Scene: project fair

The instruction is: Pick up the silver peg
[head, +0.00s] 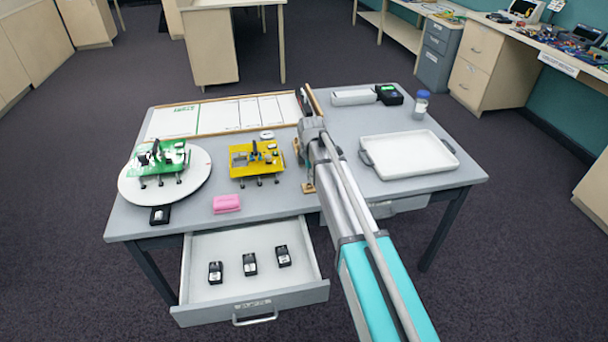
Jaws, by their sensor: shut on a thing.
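My gripper (305,103) is at the far end of my arm, over the back middle of the grey table (288,200). Only small dark parts of it show past my wrist. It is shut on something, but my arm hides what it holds. I cannot make out a silver peg anywhere in view. Pieces of a wooden thing (308,187) show beside my arm, and the rest of it is hidden.
A round white plate with a green model (165,160) and a yellow model (256,160) stand left, near a pink block (227,203). A white tray (408,140) lies right. An open drawer (228,302) with black items juts out in front.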

